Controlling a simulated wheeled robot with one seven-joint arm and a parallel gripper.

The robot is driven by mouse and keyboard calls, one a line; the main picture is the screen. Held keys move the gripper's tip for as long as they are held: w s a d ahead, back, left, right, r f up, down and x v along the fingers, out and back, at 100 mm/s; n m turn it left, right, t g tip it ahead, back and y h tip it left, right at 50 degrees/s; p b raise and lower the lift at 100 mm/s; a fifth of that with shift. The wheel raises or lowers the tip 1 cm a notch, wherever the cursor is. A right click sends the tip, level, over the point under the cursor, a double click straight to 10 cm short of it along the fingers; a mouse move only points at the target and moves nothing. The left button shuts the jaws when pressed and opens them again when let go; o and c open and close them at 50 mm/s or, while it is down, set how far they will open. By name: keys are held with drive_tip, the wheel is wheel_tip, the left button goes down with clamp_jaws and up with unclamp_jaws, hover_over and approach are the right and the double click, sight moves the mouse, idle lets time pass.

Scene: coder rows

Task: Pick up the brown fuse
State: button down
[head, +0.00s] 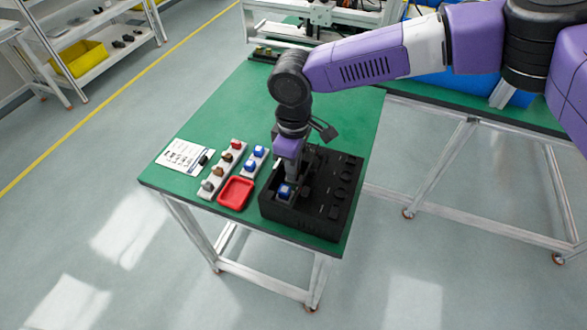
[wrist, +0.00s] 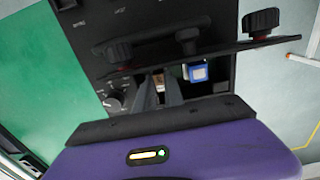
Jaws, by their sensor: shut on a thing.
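My gripper (head: 288,166) reaches down into the open front part of the black box (head: 313,229) on the green table. In the wrist view my gripper (wrist: 166,88) has its fingers close together on a small brown piece, the brown fuse (wrist: 159,80), mostly hidden by the fingers. In the head view the arm hides it. A blue fuse (head: 285,190) sits in the box beside the gripper; it also shows in the wrist view (wrist: 197,71), right of the fingers.
A pale strip (head: 213,192) left of the box holds red, brownish and grey pieces. Another strip (head: 246,173) holds blue ones. A red tray (head: 236,193) and a printed sheet (head: 184,156) lie nearby. The raised cover with black knobs (wrist: 185,50) is close to the fingers.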

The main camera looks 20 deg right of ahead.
wheel_tip(320, 180, up, 27)
drive_tip(key=p, duration=0.5)
drive_tip(key=shift+p, duration=0.35)
idle(0.9)
drive_tip(key=shift+f, duration=0.1)
